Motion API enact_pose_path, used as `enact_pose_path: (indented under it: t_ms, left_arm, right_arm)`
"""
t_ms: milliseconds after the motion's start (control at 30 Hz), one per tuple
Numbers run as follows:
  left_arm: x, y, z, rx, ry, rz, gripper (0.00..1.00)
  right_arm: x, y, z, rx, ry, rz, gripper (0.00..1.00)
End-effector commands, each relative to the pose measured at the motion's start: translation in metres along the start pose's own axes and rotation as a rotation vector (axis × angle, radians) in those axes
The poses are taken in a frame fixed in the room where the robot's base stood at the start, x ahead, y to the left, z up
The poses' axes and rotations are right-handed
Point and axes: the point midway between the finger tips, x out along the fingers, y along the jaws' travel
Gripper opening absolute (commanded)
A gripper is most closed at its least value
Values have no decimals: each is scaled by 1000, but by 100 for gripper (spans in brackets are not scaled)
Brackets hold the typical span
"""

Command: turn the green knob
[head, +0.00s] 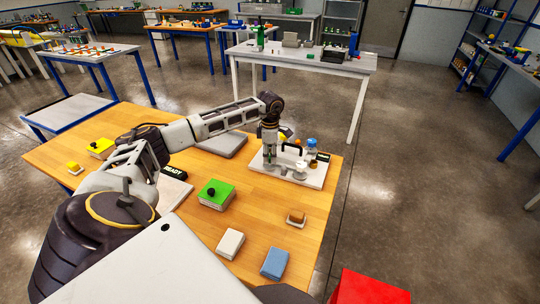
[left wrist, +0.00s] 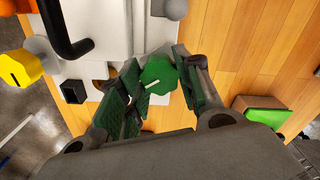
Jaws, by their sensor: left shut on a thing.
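The green knob (left wrist: 159,73) is many-sided with a white pointer line, and shows in the left wrist view between the fingers of my left gripper (left wrist: 155,84). The fingers are shut on it, one on each side. In the head view my left gripper (head: 269,154) points down at the left part of a white panel (head: 309,179) on the wooden table. The knob is mostly hidden there by the gripper. My right gripper is not in view.
A black handle (left wrist: 72,44) and a yellow knob (left wrist: 18,68) stand near the gripper. A green box (head: 216,194) with a black knob, a white block (head: 230,244), a blue block (head: 274,263) and a brown-and-white block (head: 296,218) lie on the table (head: 262,216).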

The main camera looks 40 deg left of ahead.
Motion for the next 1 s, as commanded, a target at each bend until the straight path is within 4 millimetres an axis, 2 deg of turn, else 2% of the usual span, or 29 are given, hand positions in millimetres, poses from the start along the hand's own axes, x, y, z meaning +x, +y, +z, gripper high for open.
enact_pose_path:
  t_ms: [467, 1000]
  left_arm:
    - [-1, 1, 0, -375, -1, 2, 10]
    - [-1, 1, 0, -788, -2, 2, 10]
  right_arm:
    - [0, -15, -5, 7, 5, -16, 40]
    - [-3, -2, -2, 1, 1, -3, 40]
